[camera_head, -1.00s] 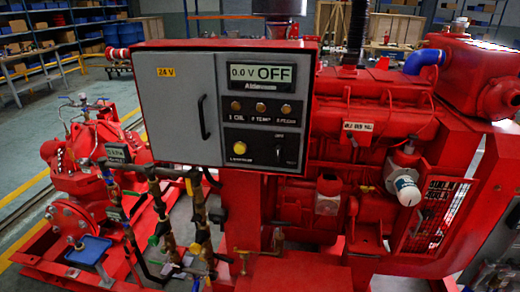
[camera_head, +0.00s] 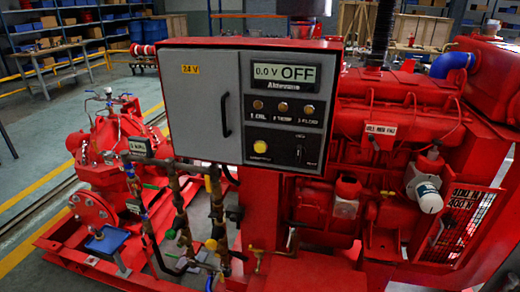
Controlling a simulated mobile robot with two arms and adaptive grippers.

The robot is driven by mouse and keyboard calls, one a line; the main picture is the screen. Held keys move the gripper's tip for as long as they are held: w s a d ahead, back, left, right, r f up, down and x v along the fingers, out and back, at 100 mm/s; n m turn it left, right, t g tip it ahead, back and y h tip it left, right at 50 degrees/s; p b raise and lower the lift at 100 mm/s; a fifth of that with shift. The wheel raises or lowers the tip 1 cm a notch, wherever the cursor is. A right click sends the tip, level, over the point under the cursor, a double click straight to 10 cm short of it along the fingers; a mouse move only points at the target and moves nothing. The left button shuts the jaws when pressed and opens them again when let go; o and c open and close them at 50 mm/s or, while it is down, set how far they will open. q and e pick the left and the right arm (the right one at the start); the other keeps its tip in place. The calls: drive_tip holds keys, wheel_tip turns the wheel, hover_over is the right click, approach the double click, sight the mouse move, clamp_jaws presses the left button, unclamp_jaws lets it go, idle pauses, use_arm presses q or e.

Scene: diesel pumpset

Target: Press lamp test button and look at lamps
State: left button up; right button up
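The control box (camera_head: 203,111) is a grey-fronted panel in a red case, mounted in front of the red pumpset. Its display (camera_head: 284,74) reads "0.0 V OFF". Below the display is a row of three round amber lamps (camera_head: 283,107), which look dim. A yellow round button (camera_head: 260,147) sits on the lower black plate, with small lettering under it that I cannot read surely. A dark selector switch (camera_head: 300,151) is to its right. Neither of my grippers shows in the view.
A black handle (camera_head: 225,115) is on the box's left door. The red engine (camera_head: 400,130) stands behind and right, the red pump (camera_head: 110,140) and pipes at left. Shelves (camera_head: 60,30) and a bench (camera_head: 55,65) are behind. Open floor (camera_head: 40,150) lies at left.

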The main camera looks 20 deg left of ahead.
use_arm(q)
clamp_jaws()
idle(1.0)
